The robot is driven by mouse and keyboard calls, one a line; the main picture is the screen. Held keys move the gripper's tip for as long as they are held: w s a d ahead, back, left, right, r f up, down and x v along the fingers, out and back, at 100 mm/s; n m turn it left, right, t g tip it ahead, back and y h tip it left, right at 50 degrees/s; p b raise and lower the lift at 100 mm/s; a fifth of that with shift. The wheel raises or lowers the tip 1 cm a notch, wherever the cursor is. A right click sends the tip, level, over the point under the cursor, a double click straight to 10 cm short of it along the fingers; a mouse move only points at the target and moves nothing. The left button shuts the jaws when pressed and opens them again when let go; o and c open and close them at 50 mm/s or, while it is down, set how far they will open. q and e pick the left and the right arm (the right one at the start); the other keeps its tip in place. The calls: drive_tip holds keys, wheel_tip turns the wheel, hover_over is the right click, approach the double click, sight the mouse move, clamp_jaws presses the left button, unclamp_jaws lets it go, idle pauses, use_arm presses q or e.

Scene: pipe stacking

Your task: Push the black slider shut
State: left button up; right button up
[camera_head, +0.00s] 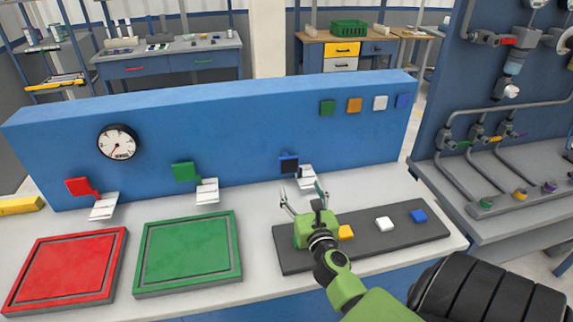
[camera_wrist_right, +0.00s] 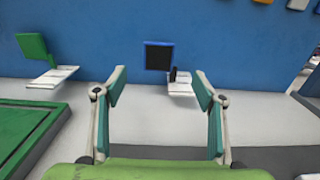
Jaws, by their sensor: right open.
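The black slider (camera_head: 289,165) shows as a black square with a blue frame on the front of the blue panel. A white ledge (camera_head: 306,178) juts out just below and to its right. In the right wrist view the black slider (camera_wrist_right: 158,57) lies beyond the fingertips, between them, and the white ledge (camera_wrist_right: 180,88) carries a small black piece. My right gripper (camera_head: 303,190) is open and empty, its fingers pointing at the panel a little short of the slider. No contact shows. My left gripper is not in view.
A red slider (camera_head: 78,186) and a green slider (camera_head: 184,172) with white ledges are further left. A red tray (camera_head: 66,266) and a green tray (camera_head: 188,250) lie on the table. A dark strip (camera_head: 378,237) with coloured blocks lies under my right gripper. A gauge (camera_head: 118,142) is on the panel.

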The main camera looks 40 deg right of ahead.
approach(289, 162)
drive_tip(key=x, duration=0.9)
drive_tip(key=shift+f, duration=0.1)
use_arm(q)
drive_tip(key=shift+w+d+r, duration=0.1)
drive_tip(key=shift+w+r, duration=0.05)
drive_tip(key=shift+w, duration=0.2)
use_arm(e)
drive_tip(key=c, duration=1.6)
drive_tip(key=b+x, duration=0.1)
drive_tip(key=x, duration=0.3)
drive_tip(key=shift+w+d, duration=0.15)
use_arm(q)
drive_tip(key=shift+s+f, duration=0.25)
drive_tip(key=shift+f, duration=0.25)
